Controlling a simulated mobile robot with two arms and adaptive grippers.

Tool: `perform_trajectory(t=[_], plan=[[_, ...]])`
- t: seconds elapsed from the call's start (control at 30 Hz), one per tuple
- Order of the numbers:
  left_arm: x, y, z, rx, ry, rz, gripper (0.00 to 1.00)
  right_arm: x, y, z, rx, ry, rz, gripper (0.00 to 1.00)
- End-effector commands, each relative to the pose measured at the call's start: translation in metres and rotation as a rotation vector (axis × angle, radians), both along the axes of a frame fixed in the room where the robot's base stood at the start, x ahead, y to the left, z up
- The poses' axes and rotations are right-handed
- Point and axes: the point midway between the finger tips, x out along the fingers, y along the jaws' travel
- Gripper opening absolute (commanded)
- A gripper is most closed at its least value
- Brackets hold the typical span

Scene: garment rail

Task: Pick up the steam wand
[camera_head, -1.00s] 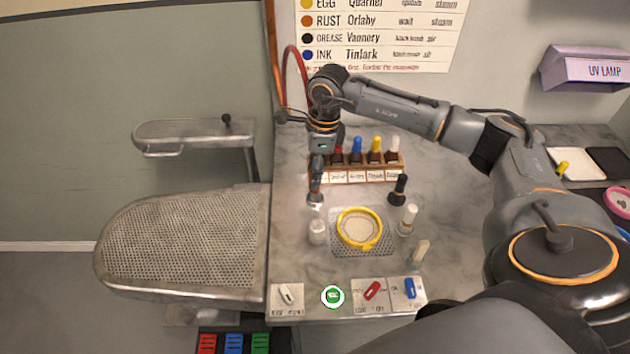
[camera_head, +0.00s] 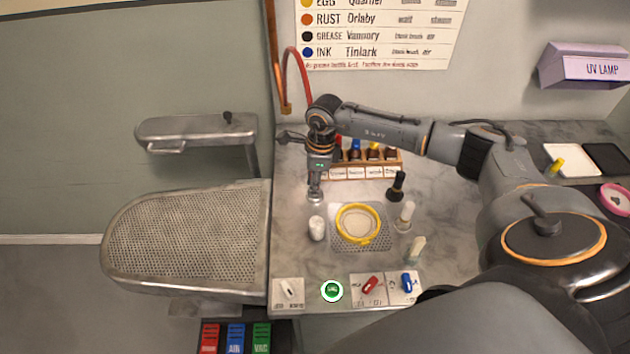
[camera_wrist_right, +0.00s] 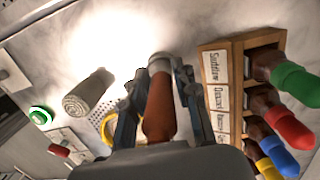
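The steam wand (camera_wrist_right: 160,108) shows in the right wrist view as a red-brown shaft with a pale end, lying between the two fingers of my right gripper (camera_wrist_right: 160,85). The fingers sit close on both sides and look shut on it. In the head view my right gripper (camera_head: 315,185) points down above the counter, left of the stain-bottle rack. A silvery tip shows at its lower end. A red hose (camera_head: 291,60) arches from a copper pipe on the wall and passes out of sight behind my wrist. My left gripper is out of view.
The bottle rack (camera_head: 360,172) is close to the right of my gripper. A perforated board (camera_head: 185,245) is at left.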

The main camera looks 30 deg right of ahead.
Motion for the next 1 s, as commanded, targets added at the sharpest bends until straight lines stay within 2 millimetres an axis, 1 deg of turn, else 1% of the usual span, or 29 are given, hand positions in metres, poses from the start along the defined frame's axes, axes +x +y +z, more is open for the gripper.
perform_trajectory(t=[0.03, 0.1, 0.43, 0.57, 0.67, 0.73, 0.77, 0.87, 1.0], plan=[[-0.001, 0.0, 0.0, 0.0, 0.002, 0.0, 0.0, 0.0, 0.0, 0.0, 0.0, 0.0, 0.0, 0.13], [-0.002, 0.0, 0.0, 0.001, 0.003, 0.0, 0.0, 0.0, 0.0, 0.0, 0.0, 0.0, 0.0, 0.0], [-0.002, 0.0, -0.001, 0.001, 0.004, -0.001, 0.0, 0.0, 0.0, 0.002, 0.0, -0.001, 0.0, 0.0], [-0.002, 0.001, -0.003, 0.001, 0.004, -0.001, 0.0, 0.001, 0.0, 0.008, 0.0, -0.002, -0.001, 0.0], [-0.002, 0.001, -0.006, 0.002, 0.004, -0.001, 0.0, 0.002, -0.001, 0.019, 0.0, -0.004, -0.001, 0.0], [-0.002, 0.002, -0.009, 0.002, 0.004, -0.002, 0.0, 0.001, -0.001, 0.03, -0.001, -0.005, 0.0, 0.0], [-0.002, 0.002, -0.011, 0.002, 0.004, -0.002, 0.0, -0.001, -0.002, 0.034, -0.001, -0.004, 0.001, 0.0], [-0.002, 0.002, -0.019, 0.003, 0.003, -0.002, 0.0, -0.018, -0.006, 0.05, -0.004, -0.004, 0.001, 0.0], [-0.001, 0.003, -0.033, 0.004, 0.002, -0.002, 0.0, -0.046, -0.013, 0.084, -0.004, -0.006, 0.0, 0.0]])
